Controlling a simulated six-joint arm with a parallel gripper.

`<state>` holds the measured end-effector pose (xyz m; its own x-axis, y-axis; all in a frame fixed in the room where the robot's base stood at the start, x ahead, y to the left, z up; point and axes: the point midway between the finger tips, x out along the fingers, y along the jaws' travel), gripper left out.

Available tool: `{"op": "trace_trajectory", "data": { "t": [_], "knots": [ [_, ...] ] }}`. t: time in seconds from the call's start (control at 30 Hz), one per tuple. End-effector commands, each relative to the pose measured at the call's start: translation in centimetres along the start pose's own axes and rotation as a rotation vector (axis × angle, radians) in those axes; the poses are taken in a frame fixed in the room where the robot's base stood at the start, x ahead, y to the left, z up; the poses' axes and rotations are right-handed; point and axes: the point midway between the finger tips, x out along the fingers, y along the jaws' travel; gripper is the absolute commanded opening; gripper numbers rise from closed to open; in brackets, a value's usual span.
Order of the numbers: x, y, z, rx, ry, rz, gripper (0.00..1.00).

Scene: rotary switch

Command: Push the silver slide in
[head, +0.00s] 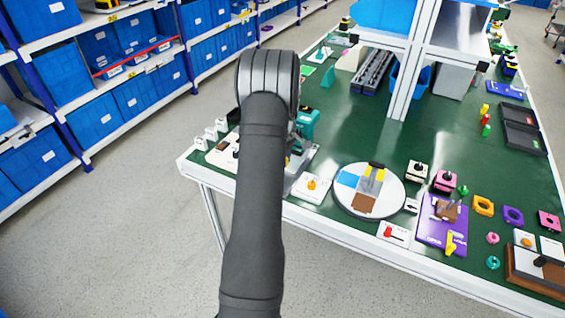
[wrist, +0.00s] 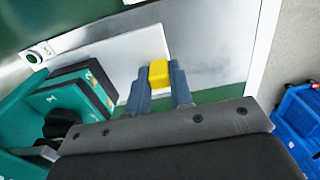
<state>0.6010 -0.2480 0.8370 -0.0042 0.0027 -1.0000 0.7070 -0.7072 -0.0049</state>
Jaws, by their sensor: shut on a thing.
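My gripper (wrist: 161,86) shows in the wrist view as two blue-grey fingers, closed on a small yellow block (wrist: 159,73) between their tips. Just beyond it lies a flat silver surface (wrist: 215,40), beside a white plate (wrist: 118,58). I cannot tell whether this silver surface is the slide, or whether the yellow block is fixed to anything. In the head view my dark arm covers the gripper and the yellow block. A silver-grey piece (head: 303,183) shows to the right of the arm, near the table's front edge.
A teal and black device (wrist: 75,105) is close on the left in the wrist view.

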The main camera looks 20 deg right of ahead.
Motion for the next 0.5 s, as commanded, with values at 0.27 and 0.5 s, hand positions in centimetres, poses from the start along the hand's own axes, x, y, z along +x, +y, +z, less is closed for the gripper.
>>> {"op": "trace_trajectory", "data": {
  "t": [0.27,0.5],
  "knots": [
    [-0.18,0.54,0.00,0.000,0.003,0.013,0.00],
    [-0.15,0.44,0.01,0.000,0.003,0.011,0.42]
  ]
}}
